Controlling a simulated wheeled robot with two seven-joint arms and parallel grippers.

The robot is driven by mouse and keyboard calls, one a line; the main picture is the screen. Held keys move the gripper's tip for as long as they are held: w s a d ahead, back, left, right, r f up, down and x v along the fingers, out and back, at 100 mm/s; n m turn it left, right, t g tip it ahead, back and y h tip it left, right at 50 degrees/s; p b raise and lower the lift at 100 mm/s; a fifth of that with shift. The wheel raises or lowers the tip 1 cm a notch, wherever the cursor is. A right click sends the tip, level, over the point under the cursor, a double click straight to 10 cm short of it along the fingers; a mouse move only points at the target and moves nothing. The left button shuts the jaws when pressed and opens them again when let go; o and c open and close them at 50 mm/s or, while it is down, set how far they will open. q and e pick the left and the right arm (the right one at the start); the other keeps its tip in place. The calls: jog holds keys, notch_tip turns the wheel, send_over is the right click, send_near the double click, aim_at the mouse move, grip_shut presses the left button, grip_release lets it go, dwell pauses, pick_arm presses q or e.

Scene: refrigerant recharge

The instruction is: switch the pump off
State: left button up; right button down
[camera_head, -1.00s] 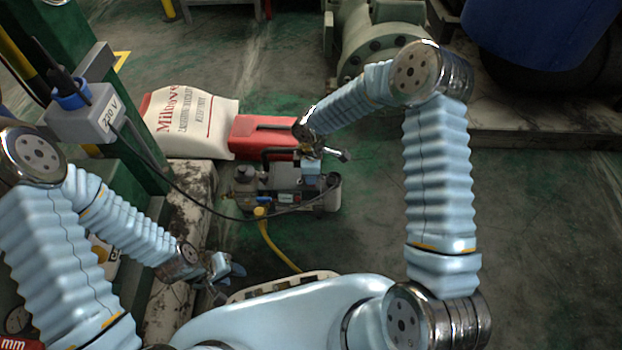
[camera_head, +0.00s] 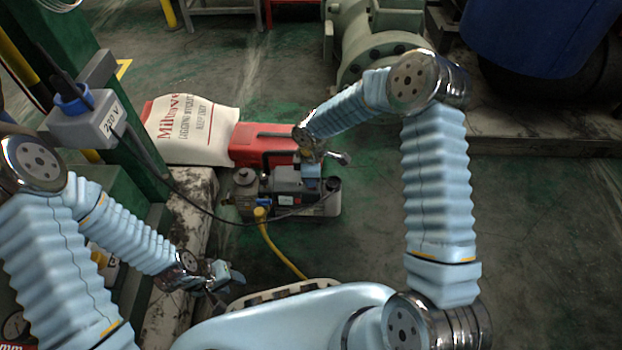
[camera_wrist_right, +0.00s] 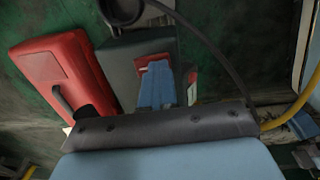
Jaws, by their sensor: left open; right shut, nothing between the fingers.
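The pump (camera_head: 290,186) stands on the floor in the middle of the head view, a dark body with a grey end and a yellow hose fitting. My right gripper (camera_head: 312,172) is at the pump's top right, shut and empty. In the right wrist view, the blue fingers of my right gripper (camera_wrist_right: 157,88) lie in front of a red switch (camera_wrist_right: 154,65) on the pump's dark casing. They partly cover it, and I cannot tell if they touch it or which way it is set. My left gripper (camera_head: 226,282) is open and empty, low and left of the pump.
A red case (camera_head: 262,143) stands just behind the pump, beside a white sack (camera_head: 192,128). A black cable runs from the 230 V box (camera_head: 88,122) to the pump. A yellow hose (camera_head: 270,243) runs from the pump toward me. Floor to the right is clear.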

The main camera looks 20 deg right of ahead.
jog(key=shift+w+d+f, duration=0.1)
jog(key=shift+d+f, duration=0.15)
jog(key=shift+f, duration=0.2)
jog(key=shift+r+p, duration=0.35)
jog(key=r+p, duration=0.2)
jog(key=r, duration=0.1)
jog(key=r+p, duration=0.1)
jog(key=r, duration=0.1)
jog(key=shift+s+a+r, duration=0.1)
jog(key=shift+s+a, duration=0.1)
jog(key=shift+s, duration=0.05)
notch_tip(320, 180, up, 9)
jog(key=s+p, duration=0.1)
jog(key=shift+s+a, duration=0.25)
jog(key=s+a+f+m+y+p, duration=0.1)
jog(key=s+f+m+p, duration=0.3)
jog(key=s+m, duration=0.4)
jog(key=s+a+f+m+y+p, duration=0.1)
jog(key=s+f+m+y+p, duration=0.2)
jog(key=s+m, duration=0.5)
jog(key=s+f+p, duration=0.1)
jog(key=s+f, duration=0.1)
jog(key=s, duration=0.2)
jog(key=shift+s+a+f+m, duration=0.15)
jog(key=shift+s+m, duration=0.15)
jog(key=shift+s, duration=0.05)
